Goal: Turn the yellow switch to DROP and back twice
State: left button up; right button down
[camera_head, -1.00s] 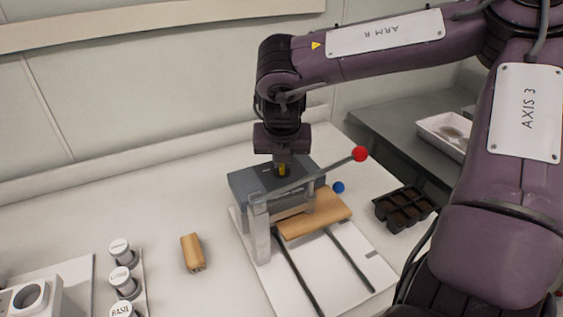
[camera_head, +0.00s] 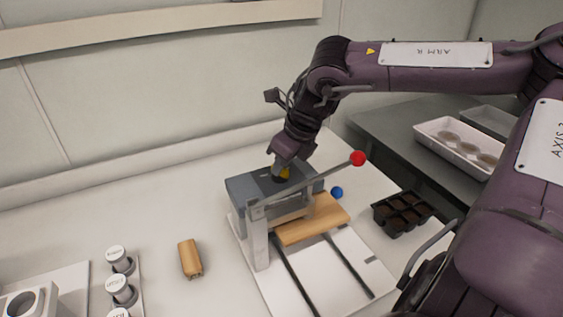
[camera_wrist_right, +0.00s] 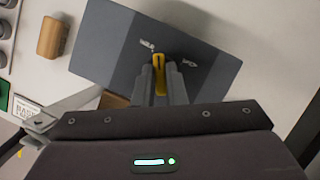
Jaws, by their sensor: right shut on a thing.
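The yellow switch (camera_wrist_right: 158,62) stands on top of a grey box (camera_wrist_right: 105,45). In the right wrist view it sits between the two fingers of my right gripper (camera_wrist_right: 160,78), which is shut on it. Small pale labels lie either side of the switch, too small to read. In the head view my right gripper (camera_head: 282,170) reaches down onto the grey box (camera_head: 240,190), its wrist tilted, and only a bit of the yellow switch (camera_head: 285,173) shows. My left gripper is not in view.
A lever with a red knob (camera_head: 358,158) passes close in front of my gripper. A blue knob (camera_head: 337,192) and wooden board (camera_head: 325,222) are below it. A black cell tray (camera_head: 402,212) is right; a wooden block (camera_head: 190,258) and several labelled jars (camera_head: 122,290) are left.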

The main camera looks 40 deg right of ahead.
jog(key=shift+d+n+y, duration=0.1)
jog(key=shift+n+y, duration=0.5)
jog(key=shift+n, duration=0.9)
jog(key=shift+g, duration=0.4)
jog(key=c, duration=1.5)
grip_release()
jog(key=shift+r, duration=0.15)
jog(key=v, duration=0.7)
jog(key=shift+s+d+r, duration=0.1)
jog(key=shift+r, duration=0.15)
